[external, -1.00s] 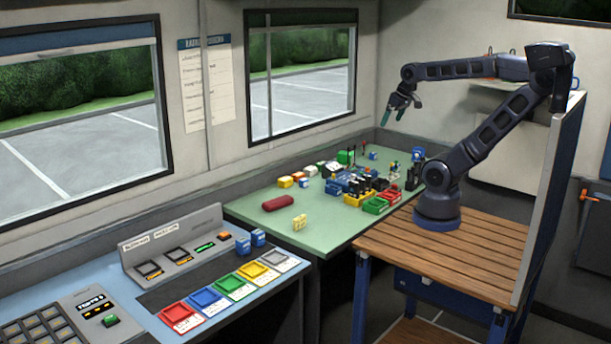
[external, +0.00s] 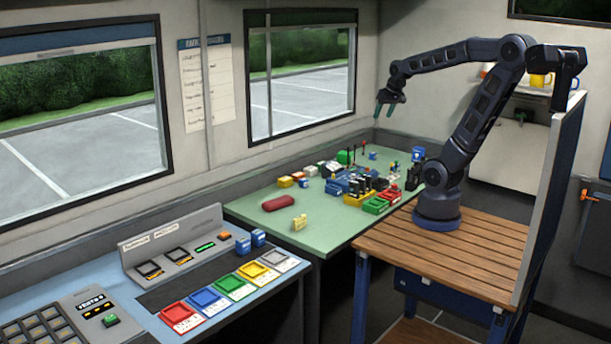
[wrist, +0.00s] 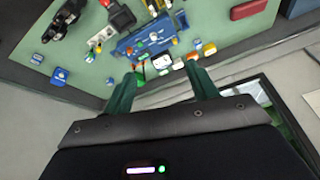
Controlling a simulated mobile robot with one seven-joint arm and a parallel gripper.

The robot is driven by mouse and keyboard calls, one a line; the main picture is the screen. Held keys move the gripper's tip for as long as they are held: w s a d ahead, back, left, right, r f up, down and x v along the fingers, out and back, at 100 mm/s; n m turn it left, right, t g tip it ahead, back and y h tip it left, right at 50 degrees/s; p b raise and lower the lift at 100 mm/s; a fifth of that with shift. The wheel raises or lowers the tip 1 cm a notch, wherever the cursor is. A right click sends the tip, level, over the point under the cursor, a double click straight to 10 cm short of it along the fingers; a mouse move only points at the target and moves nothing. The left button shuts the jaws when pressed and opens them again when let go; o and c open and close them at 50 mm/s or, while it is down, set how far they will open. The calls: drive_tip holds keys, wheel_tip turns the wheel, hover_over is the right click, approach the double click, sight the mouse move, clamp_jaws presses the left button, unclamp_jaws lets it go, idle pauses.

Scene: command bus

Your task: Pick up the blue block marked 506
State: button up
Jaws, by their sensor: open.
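Several small blue blocks show, but no number can be read, so I cannot tell which is marked 506. Two blue blocks (external: 251,242) stand side by side at the back right of the blue console. A small blue block (external: 373,156) sits near the far edge of the green table, and another blue item (external: 418,154) is near its right side. In the wrist view a blue block (wrist: 59,77) lies on the green surface, left of my fingers. My gripper (external: 384,108) is open and empty, high above the far end of the green table; its green fingers show in the wrist view (wrist: 161,78).
The green table (external: 322,232) holds a crowded cluster of coloured blocks, green and yellow trays, and a dark red case (external: 278,203). Its near part is mostly clear. Coloured trays (external: 208,300) line the console. Windows and walls bound the far side.

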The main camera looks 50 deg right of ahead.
drive_tip(key=w+d+f+m+h, duration=0.1)
drive_tip(key=w+d+f+m, duration=0.2)
drive_tip(key=d, duration=0.6)
drive_tip(key=w+d+f+m+g, duration=0.15)
drive_tip(key=w+d+f, duration=0.25)
drive_tip(key=d, duration=0.5)
drive_tip(key=w+d+f+m+h, duration=0.1)
drive_tip(key=w+d+f+m, duration=0.2)
drive_tip(key=d, duration=0.6)
drive_tip(key=s+d+f+m, duration=0.2)
drive_tip(key=s+d+f, duration=0.1)
drive_tip(key=d+f, duration=0.5)
drive_tip(key=s+d+f+m+g+h, duration=0.1)
drive_tip(key=s+d+f+m, duration=0.1)
drive_tip(key=s+d+f, duration=0.2)
drive_tip(key=s+d+f+m+g+h, duration=0.1)
drive_tip(key=s+d+f, duration=0.3)
drive_tip(key=d+f, duration=0.7)
drive_tip(key=shift+d+f+m+g, duration=0.2)
drive_tip(key=shift+d+m, duration=0.2)
drive_tip(key=shift+d, duration=1.3)
drive_tip(key=shift+d+f+m+g, duration=0.15)
drive_tip(key=shift+d+m, duration=0.2)
drive_tip(key=shift+d, duration=1.35)
drive_tip(key=shift+x, duration=2.55)
drive_tip(key=shift+s+a, duration=0.1)
drive_tip(key=shift+a, duration=0.05)
drive_tip(key=c, duration=1.1)
